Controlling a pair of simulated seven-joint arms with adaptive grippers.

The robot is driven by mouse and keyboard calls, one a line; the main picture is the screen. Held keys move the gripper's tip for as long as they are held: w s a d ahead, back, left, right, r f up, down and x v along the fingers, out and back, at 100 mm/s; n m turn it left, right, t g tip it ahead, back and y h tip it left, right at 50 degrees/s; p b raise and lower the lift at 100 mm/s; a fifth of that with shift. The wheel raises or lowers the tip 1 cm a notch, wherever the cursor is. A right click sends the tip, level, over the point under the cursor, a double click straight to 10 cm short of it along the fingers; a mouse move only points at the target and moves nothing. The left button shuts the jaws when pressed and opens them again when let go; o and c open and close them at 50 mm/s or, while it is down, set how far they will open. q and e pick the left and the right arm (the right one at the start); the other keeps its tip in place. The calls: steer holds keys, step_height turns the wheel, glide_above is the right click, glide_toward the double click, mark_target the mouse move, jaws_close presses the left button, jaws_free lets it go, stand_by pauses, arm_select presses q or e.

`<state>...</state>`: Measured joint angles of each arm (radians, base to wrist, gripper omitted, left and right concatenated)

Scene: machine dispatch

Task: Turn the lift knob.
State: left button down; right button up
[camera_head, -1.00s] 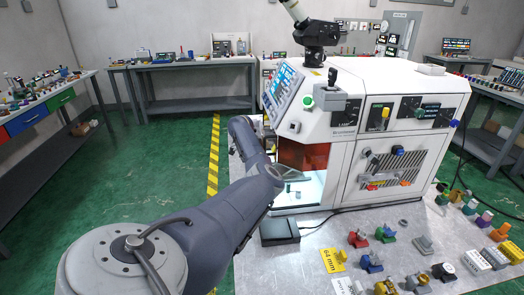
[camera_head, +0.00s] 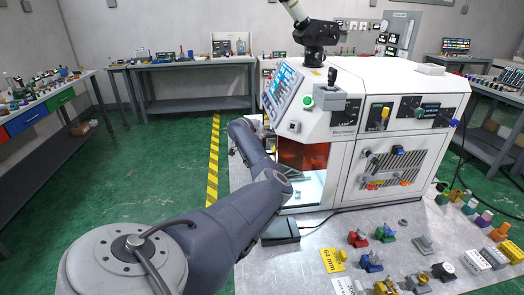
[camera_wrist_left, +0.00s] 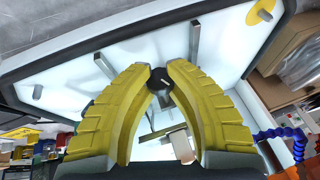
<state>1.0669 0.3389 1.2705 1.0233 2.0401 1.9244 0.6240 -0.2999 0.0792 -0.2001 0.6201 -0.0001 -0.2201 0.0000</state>
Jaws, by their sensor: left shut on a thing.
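In the left wrist view, a small dark round knob (camera_wrist_left: 159,81) with a pale pointer line sits between the yellow ribbed fingers of my left gripper (camera_wrist_left: 161,77). The fingers are closed in on its two sides at their tips. The pointer line runs at a slant. In the head view, my left arm reaches to the left side of the white machine (camera_head: 345,140). The gripper and knob are hidden there. My right gripper is in neither view.
The machine's orange window and lit chamber (camera_head: 303,190) are close to my left arm. A black box (camera_head: 281,232) lies below it on the metal table. Several coloured small parts stand at the table's right. The green floor (camera_head: 150,165) is open at left.

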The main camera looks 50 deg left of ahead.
arm_select(q)
steer(key=t+y, duration=0.2)
steer(key=y, duration=0.1)
steer(key=shift+s+d+f+m, duration=0.1)
steer(key=shift+m, duration=0.3)
steer(key=shift+t+y, duration=0.6)
steer(key=shift+y, duration=0.3)
steer(key=c, duration=1.1)
jaws_free()
steer(key=v, duration=1.2)
steer(key=shift+s, duration=0.1)
